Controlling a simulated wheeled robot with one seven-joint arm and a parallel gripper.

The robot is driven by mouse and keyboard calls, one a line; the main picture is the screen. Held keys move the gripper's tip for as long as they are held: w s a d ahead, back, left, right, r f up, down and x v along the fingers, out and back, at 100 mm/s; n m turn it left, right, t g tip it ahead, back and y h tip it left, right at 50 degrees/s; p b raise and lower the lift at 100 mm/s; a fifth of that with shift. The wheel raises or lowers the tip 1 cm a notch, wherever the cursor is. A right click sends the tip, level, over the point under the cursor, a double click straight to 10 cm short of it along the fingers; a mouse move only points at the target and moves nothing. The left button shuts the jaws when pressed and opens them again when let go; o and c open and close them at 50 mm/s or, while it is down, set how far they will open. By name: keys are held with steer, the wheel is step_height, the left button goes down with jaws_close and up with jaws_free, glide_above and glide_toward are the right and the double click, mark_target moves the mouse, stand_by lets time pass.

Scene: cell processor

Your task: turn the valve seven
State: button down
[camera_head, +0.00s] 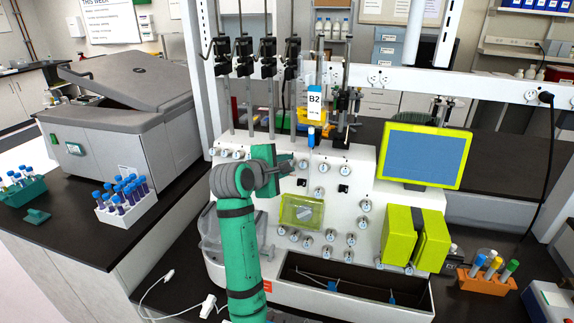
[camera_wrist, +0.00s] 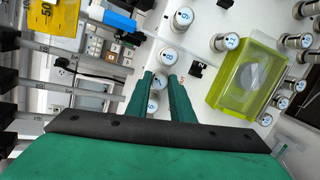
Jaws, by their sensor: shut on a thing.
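The white cell processor (camera_head: 345,165) carries several round white valve knobs with small numbered labels on its front panel. My gripper (camera_head: 288,168) reaches the upper left part of this panel. In the wrist view, the two green fingers of my gripper (camera_wrist: 161,76) stand on either side of a white valve knob (camera_wrist: 160,81) and are shut on it. Its number is too small to read surely, so I cannot tell that it is valve seven. In the head view, my gripper hides this knob.
A yellow-green clear-covered box (camera_wrist: 240,78) sits on the panel near the fingers. Other knobs (camera_wrist: 183,17) are close by. A green-framed screen (camera_head: 424,155) stands at right, and tube racks (camera_head: 487,280) flank the machine.

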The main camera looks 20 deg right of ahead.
steer(key=m+y, duration=0.1)
steer(key=m, duration=0.4)
steer(key=m+g, duration=0.1)
steer(key=m, duration=0.4)
steer(key=shift+a+y, duration=0.1)
steer(key=shift+y, duration=0.3)
steer(key=shift+r+m, duration=0.1)
steer(key=shift+m, duration=0.2)
steer(key=c, duration=1.5)
jaws_free()
steer(key=shift+c, duration=0.2)
steer(key=v, duration=1)
steer(key=shift+s+r, duration=0.25)
